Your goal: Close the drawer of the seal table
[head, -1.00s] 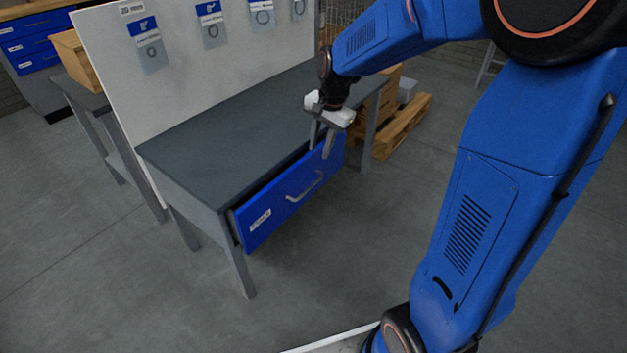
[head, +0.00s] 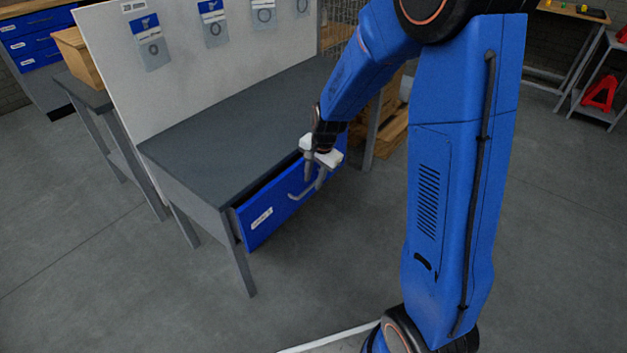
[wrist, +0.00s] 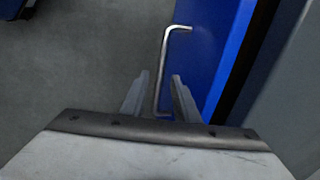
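The seal table (head: 225,125) has a dark grey top and grey legs. Its blue drawer (head: 275,211) stands partly open, with a dark gap under the table top. The drawer front has a white label and a silver bar handle (head: 294,197), which also shows in the wrist view (wrist: 164,65). My gripper (head: 314,185) is at the drawer front, near the right part of the handle. In the wrist view my gripper (wrist: 158,85) has its two fingers apart, one on each side of the handle's near end. Whether a finger touches the handle cannot be told.
A white board (head: 205,60) with several hanging seal bags stands along the table's back. A wooden pallet (head: 393,135) lies behind my arm. A side bench with a wooden box (head: 78,55) is at the left. The floor before the drawer is clear.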

